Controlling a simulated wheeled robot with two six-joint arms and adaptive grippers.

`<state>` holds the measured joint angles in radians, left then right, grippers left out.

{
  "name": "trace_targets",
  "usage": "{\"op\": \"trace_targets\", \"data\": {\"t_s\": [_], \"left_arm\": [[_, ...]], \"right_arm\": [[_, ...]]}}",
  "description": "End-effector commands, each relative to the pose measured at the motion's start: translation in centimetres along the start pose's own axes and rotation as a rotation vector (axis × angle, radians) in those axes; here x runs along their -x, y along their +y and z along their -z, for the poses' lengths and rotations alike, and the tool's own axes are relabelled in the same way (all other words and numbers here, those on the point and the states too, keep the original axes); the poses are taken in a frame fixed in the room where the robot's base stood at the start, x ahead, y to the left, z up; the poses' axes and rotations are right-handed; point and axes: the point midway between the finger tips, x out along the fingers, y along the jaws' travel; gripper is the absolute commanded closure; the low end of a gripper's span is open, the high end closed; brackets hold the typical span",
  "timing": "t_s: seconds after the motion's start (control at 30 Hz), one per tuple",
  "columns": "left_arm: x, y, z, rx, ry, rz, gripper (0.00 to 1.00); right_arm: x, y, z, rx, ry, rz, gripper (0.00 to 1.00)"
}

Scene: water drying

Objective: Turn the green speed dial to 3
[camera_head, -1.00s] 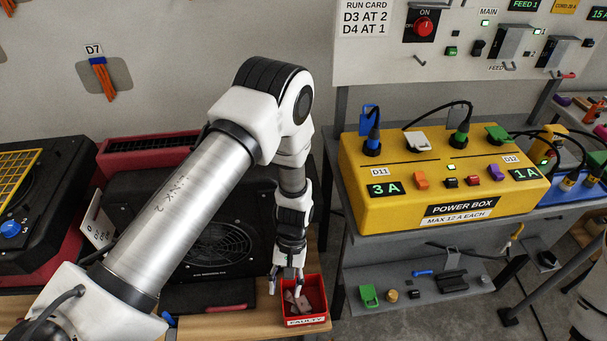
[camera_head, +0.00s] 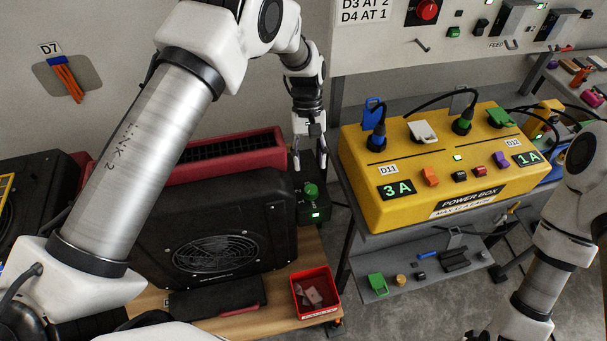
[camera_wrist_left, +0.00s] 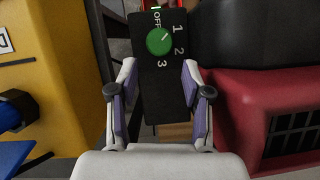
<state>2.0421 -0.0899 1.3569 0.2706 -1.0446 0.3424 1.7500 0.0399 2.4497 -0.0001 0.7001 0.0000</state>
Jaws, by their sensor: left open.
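The green speed dial (camera_head: 311,191) sits on a small dark control box (camera_head: 314,214) with a lit green light, right of the black fan unit. In the left wrist view the dial (camera_wrist_left: 160,41) is round, with the labels OFF, 1, 2 and 3 around it. Its small pale mark appears to point toward 1. My left gripper (camera_head: 309,161) is open and empty, just above and behind the dial. In the left wrist view its fingers (camera_wrist_left: 159,72) stand apart over the box, not touching the dial.
The black fan unit (camera_head: 215,225) stands left of the control box, with a red slotted unit (camera_head: 225,150) behind. A yellow power box (camera_head: 440,172) with cables stands close on the right. A red bin (camera_head: 306,275) with grey pieces is in front.

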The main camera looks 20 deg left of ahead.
Motion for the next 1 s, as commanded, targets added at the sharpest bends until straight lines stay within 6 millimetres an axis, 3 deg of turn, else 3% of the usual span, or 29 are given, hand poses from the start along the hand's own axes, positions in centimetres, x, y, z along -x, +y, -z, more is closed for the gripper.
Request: {"op": "trace_targets", "data": {"t_s": [0.4,0.67,0.8,1.0], "left_arm": [[-6.8,-0.1,-0.1,0.0,-0.003,0.002,0.51],[-7.3,-0.1,0.0,0.0,-0.001,0.001,0.51],[-7.3,-0.1,0.0,0.0,-0.001,0.001,0.96],[-7.3,-0.1,0.0,-0.002,-0.001,0.002,0.96]], "right_arm": [[2.1,0.0,0.0,0.0,0.0,0.0,1.0],[2.0,0.0,0.0,0.0,0.0,0.0,1.0],[2.0,0.0,0.0,0.0,0.0,0.0,1.0],[2.0,0.0,0.0,0.0,0.0,0.0,1.0]]}}
